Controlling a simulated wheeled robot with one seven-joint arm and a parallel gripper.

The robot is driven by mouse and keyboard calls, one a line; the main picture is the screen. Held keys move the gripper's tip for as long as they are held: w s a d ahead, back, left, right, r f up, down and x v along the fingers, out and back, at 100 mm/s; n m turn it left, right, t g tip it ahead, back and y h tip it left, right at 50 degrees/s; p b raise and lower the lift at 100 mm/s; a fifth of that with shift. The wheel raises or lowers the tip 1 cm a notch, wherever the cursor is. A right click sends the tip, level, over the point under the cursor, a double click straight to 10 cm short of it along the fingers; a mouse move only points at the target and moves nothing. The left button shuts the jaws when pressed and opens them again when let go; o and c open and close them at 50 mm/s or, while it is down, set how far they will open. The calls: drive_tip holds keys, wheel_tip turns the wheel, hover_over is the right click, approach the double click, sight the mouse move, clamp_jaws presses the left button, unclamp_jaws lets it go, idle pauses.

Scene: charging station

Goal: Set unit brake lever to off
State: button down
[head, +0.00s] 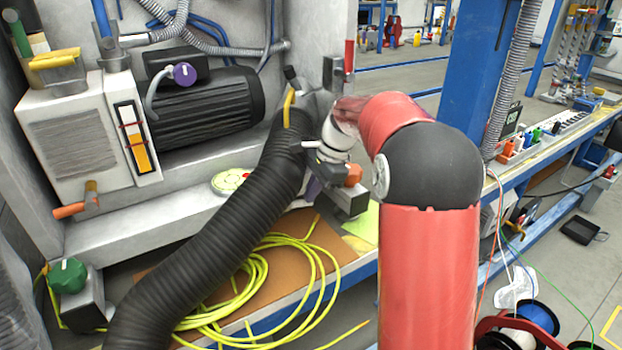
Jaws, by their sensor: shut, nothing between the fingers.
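No lever here is clearly marked as the unit brake lever, and I cannot read any off mark. A yellow curved handle (289,108) stands upright by grey fittings above the black hose. An orange-tipped handle (76,208) sticks out low on the white box at the left. A yellow-topped handle (56,59) sits on top of that box. My gripper (308,146) is at the end of my red arm, just right of the black hose and below the yellow curved handle. It looks shut and empty; its fingertips are small and partly lost against the hose.
A thick black corrugated hose (215,235) runs down in front of the bench. Yellow-green cable (265,275) lies coiled on a brown board. A black motor (205,108) with a purple knob stands behind. A blue post (475,70) stands right of my arm.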

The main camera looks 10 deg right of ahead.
drive_tip(key=shift+d+f+y+p, duration=0.15)
drive_tip(key=shift+f+y+p, duration=0.25)
drive_tip(key=shift+f, duration=0.3)
drive_tip(key=shift+d+f+y+p, duration=0.1)
drive_tip(key=shift+f+y+p, duration=0.1)
drive_tip(key=shift+f+p, duration=0.35)
drive_tip(key=shift+f, duration=0.15)
